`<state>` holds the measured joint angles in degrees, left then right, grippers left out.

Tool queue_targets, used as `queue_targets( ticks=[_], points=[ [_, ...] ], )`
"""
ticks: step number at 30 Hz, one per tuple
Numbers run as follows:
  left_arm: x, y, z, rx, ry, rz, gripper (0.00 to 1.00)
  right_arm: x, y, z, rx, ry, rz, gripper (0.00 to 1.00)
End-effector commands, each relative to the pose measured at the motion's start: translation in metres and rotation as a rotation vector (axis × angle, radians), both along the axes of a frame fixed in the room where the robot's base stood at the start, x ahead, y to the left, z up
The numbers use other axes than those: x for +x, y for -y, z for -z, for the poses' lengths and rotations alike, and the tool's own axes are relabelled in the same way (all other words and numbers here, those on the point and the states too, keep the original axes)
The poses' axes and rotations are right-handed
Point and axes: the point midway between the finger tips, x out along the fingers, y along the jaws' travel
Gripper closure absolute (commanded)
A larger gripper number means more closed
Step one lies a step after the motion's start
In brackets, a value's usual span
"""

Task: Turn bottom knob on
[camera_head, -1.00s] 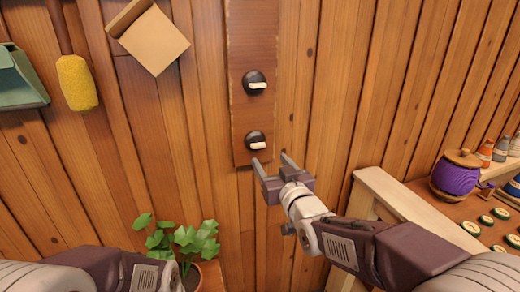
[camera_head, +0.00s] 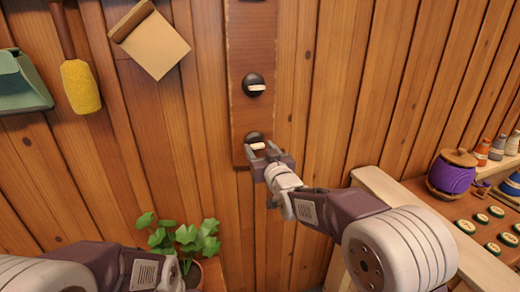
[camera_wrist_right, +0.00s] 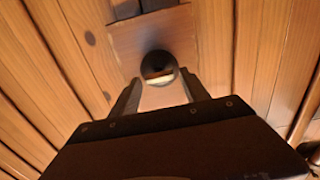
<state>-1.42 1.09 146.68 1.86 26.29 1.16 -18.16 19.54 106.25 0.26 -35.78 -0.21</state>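The bottom knob (camera_head: 253,136) is a round black disc with a cream bar handle, mounted low on a dark wooden strip (camera_head: 240,112). Its bar lies roughly level in the head view. A similar top knob (camera_head: 253,85) sits above it. My right gripper (camera_head: 262,149) is open just in front of the bottom knob, its fingertips partly covering the knob's lower edge. In the right wrist view the bottom knob (camera_wrist_right: 158,66) shows just beyond and between the two spread fingertips (camera_wrist_right: 161,88). I cannot tell whether they touch it. My left gripper is out of view.
A potted plant (camera_head: 182,240) stands below left. A wooden shelf edge (camera_head: 400,205) and a purple spool jar (camera_head: 452,177) are at the right. A yellow duster (camera_head: 80,88) and a paper sheet (camera_head: 155,45) hang on the plank wall.

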Motion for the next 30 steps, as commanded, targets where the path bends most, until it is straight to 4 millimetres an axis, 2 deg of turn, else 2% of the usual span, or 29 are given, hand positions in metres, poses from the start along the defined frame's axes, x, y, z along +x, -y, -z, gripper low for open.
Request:
queue_targets(
  ticks=[1, 5, 17, 30],
  points=[
    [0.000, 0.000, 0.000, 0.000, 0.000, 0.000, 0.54, 0.000, 0.000, 0.000, 0.000, 0.000, 0.000, 0.63],
    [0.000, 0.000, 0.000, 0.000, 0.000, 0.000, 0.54, 0.000, 0.000, 0.000, 0.000, 0.000, 0.000, 0.99],
    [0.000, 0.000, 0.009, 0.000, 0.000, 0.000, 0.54, 0.000, 0.000, 0.002, 0.081, -0.024, 0.000, 1.00],
    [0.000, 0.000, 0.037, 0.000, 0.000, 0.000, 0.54, 0.000, 0.002, 0.003, 0.443, -0.142, 0.000, 1.00]
  ],
)
